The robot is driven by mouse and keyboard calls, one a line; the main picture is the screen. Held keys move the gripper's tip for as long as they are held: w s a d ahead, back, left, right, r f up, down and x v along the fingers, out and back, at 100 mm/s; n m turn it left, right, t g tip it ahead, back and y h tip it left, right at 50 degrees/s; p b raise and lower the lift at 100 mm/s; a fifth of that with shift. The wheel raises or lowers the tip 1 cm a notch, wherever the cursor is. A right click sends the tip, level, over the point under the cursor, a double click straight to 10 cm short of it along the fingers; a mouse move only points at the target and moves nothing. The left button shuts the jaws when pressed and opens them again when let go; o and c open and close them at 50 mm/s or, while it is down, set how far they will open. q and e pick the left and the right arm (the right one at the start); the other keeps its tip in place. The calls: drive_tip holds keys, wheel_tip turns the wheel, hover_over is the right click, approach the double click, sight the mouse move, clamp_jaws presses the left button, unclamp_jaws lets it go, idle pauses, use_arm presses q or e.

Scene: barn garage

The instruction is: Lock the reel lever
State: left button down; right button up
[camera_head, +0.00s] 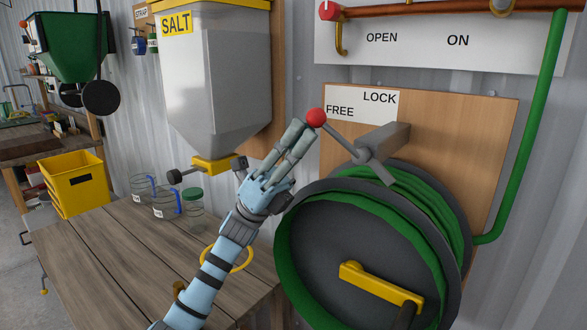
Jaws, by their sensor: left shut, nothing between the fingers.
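The reel lever is a grey rod with a red ball knob (316,118). It leans up and left from its pivot (363,156), with the knob just below the FREE label. A white plate (362,103) reads FREE at the left and LOCK at the right. The hose reel (345,250) is a dark drum with green hose and a yellow crank (380,286). My left gripper (299,133) is shut and empty, its fingertips close to the left side of the knob. I cannot tell whether they touch it. My right gripper is out of view.
A salt hopper (212,75) hangs on the wall left of the reel. A wooden bench (100,265) holds several jars (192,207). A green pipe (528,130) runs down the right side. A yellow crate (75,183) stands at far left.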

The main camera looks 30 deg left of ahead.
sight(312, 115)
use_arm(q)
drive_tip(key=r+m+g+y+p, duration=0.1)
drive_tip(key=g+p, duration=0.1)
drive_tip(key=d+r+m+g+y+p, duration=0.1)
drive_tip(key=r+y+p, duration=0.1)
drive_tip(key=d+r+m+g+y+p, duration=0.1)
drive_tip(key=r+m+g+y+p, duration=0.1)
drive_tip(key=shift+s+d+r+g, duration=0.1)
drive_tip(key=shift+d+g, duration=0.05)
drive_tip(key=shift+g, duration=0.15)
drive_tip(key=shift+d+r+m+g+y+p, duration=0.15)
drive_tip(key=shift+d+r+m+y+p, duration=0.1)
drive_tip(key=shift+d+y+p, duration=0.4)
drive_tip(key=shift+d+r+m+g+y+p, duration=0.15)
drive_tip(key=shift+d+r+m+y+p, duration=0.1)
drive_tip(key=shift+d+y+p, duration=0.35)
